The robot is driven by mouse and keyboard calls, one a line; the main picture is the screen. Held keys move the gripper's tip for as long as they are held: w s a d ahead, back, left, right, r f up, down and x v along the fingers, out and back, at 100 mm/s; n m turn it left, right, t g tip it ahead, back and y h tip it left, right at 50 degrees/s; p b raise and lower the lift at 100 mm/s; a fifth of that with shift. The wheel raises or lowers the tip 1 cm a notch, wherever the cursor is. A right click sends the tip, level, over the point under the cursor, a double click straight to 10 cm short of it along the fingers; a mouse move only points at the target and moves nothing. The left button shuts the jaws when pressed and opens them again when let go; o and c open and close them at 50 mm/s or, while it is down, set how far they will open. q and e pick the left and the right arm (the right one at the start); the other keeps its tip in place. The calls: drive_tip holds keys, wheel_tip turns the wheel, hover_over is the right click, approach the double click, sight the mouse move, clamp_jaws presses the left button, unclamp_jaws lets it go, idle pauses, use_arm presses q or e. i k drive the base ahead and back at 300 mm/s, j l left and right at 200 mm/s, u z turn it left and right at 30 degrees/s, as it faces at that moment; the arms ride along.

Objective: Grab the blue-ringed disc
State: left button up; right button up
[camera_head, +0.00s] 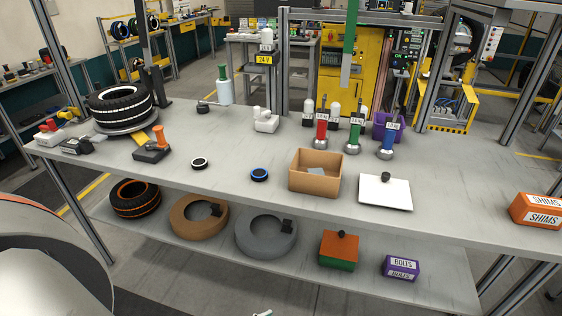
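The blue-ringed disc (259,175) is small and black with a blue rim. It lies flat on the grey workbench top (232,205), left of an open cardboard box (315,172) and apart from it. A similar black disc with a white ring (199,163) lies to its left.
A tyre on a stand (121,105) and an orange-handled tool (158,138) are at the left. A white plate with a black knob (385,192) lies right of the box. The bench around the disc is clear.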

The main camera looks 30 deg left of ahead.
sight(258, 174)
drive_tip(key=j+z, duration=0.15)
drive_tip(key=z, duration=0.2)
drive_tip(key=j+z, duration=0.2)
drive_tip(key=z, duration=0.2)
drive_tip(key=k+j+z, duration=0.15)
drive_tip(key=j, duration=0.15)
drive_tip(key=j+z, duration=0.1)
drive_tip(key=j, duration=0.2)
drive_tip(key=k+j+z, duration=0.15)
drive_tip(key=k+j, duration=0.05)
drive_tip(key=j, duration=0.05)
